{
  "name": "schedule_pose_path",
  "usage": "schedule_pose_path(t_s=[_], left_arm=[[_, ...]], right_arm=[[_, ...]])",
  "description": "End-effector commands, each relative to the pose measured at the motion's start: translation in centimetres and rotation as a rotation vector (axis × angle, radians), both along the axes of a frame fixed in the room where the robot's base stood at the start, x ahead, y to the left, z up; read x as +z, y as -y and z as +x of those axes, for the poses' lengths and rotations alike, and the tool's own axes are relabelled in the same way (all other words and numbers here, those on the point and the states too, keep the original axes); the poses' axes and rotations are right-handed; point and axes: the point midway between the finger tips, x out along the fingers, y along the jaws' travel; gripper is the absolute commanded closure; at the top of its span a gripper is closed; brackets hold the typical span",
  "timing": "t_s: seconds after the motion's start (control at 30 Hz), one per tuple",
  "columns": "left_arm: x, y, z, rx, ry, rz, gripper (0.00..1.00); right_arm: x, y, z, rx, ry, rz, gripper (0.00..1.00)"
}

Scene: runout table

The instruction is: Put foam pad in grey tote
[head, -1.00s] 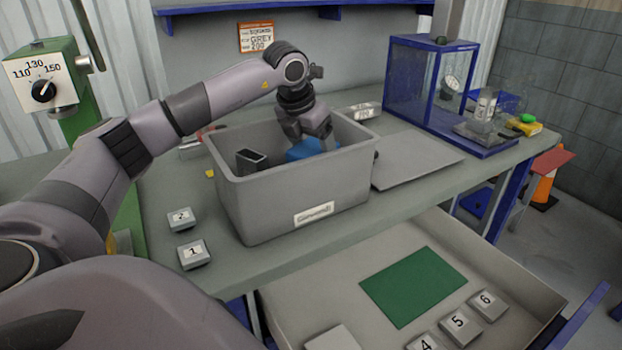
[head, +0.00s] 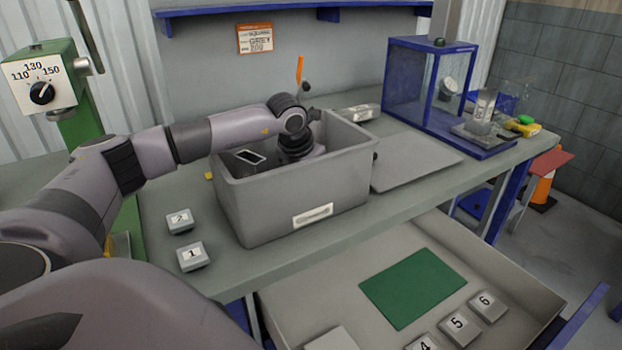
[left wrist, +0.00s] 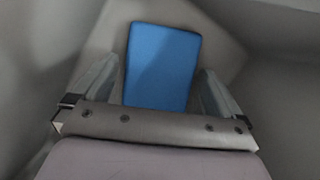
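The foam pad is a blue rectangle (left wrist: 162,65) in the left wrist view, inside the tote and seen end-on from above. The grey tote (head: 295,195) stands on the bench, and its front wall hides the pad in the head view. My left gripper (left wrist: 160,80) is down inside the tote with its fingers spread on either side of the pad. A narrow gap shows between each finger and the pad's edges, so it looks open; its fingers are hidden in the head view. My right gripper is in neither view.
A dark box-like object (head: 249,157) is in the tote's left part. A flat grey plate (head: 415,160) lies right of the tote, with a blue-framed clear case (head: 430,85) behind. Numbered blocks 1 (head: 193,256) and 2 (head: 180,221) lie left. An open drawer (head: 345,275) sits in front.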

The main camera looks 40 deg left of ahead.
Motion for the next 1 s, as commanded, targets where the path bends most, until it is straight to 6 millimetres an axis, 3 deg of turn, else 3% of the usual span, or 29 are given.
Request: schedule_pose_path(t_s=[0.27,0.7,1.0], left_arm=[[0.9,0.0,-0.3,0.000,0.000,0.000,0.00],[8.9,0.4,-3.6,-0.001,0.003,0.001,0.00],[11.2,0.5,-4.6,0.000,0.001,0.000,0.00]], right_arm=[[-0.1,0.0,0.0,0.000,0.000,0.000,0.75],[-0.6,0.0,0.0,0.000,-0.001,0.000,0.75],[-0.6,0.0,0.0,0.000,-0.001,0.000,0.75]])
